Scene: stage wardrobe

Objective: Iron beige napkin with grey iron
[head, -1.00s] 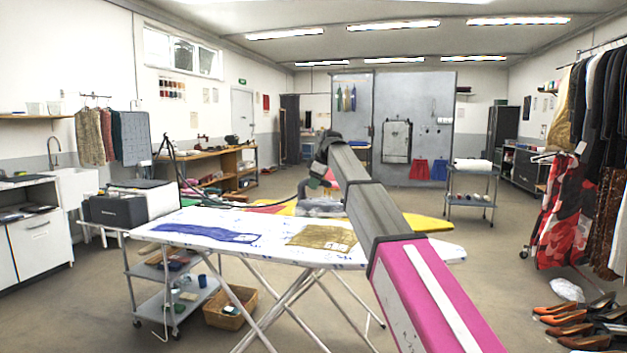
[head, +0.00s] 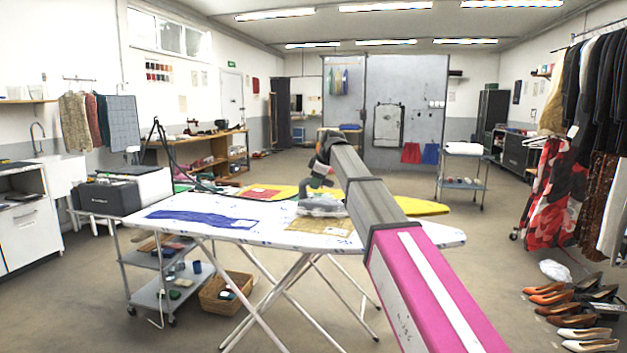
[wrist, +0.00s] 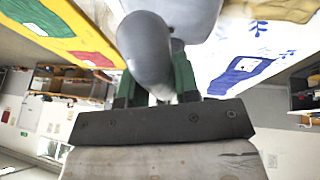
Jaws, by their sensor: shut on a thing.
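The beige napkin (head: 308,228) lies flat on the white patterned ironing board (head: 180,232), right of a blue napkin (head: 203,219). The grey iron (head: 322,208) is at the napkin's far edge in the head view and covers part of it. I cannot tell whether its sole touches the cloth. My gripper (head: 321,180) is shut on the iron's handle, above its body. In the wrist view the dark grey handle (wrist: 147,48) sits between the green fingers of my gripper (wrist: 156,92). A beige patch of the napkin (wrist: 285,9) shows at the top right there.
A yellow board (head: 425,207) with a red cloth (head: 258,193) stands just behind. A black printer (head: 105,198) is by the left end. A trolley (head: 172,290) and wicker basket (head: 226,292) stand below. Shoes (head: 565,310) and a clothes rack are at right.

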